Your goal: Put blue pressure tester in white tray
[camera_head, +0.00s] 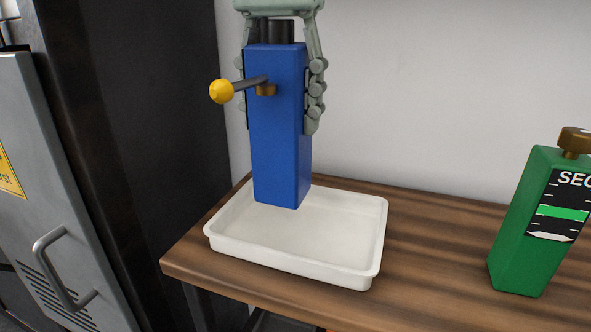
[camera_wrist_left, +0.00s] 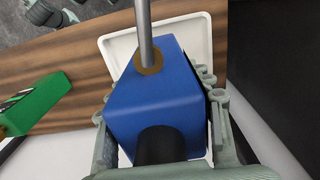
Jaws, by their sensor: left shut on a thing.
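The blue pressure tester (camera_head: 278,135) is an upright box with a lever ending in a yellow knob and dark fittings on top. My left gripper (camera_head: 284,100) is shut on it from both sides. The tester hangs upright over the white tray (camera_head: 310,272), towards its back left part; whether its bottom touches the tray floor I cannot tell for sure. In the left wrist view the tester (camera_wrist_left: 165,90) sits between the fingers (camera_wrist_left: 160,125), with the tray rim (camera_wrist_left: 113,42) beyond it. The tray shows no other thing in it.
The wooden table (camera_head: 435,240) carries the tray near its left end. A green device (camera_head: 530,235) with a brown knob stands at the right. A grey cabinet (camera_head: 50,190) is at the left. A white wall is behind. The table between tray and green device is clear.

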